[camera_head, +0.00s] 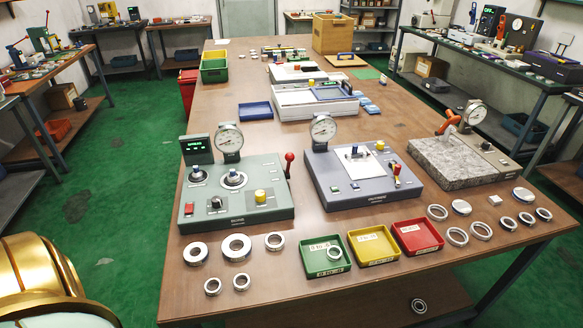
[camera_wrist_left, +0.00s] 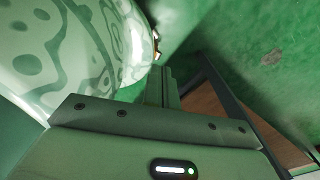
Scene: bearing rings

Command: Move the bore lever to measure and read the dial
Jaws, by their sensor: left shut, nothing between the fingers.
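A grey-green gauge station (camera_head: 265,205) stands at the left of the table, with a round dial (camera_head: 229,139), a small green-lit display (camera_head: 197,145) and a red-knobbed lever (camera_head: 289,165) standing at its right side. A blue-grey station (camera_head: 345,195) beside it has its own dial (camera_head: 323,128) and a small red handle (camera_head: 397,171). The labels are too small to tell which lever is the bore lever, and the needles cannot be read. My left gripper (camera_wrist_left: 168,88) shows edge-on in the wrist view, shut and empty, over green floor away from the stations. My right gripper is not in view.
Green (camera_head: 312,268), yellow (camera_head: 395,258) and red (camera_head: 438,246) trays line the front; a ring (camera_head: 333,252) lies in the green one. Several loose rings lie either side. A granite block (camera_head: 445,165) with a dial stands right. A table edge (camera_wrist_left: 215,95) shows in the wrist view.

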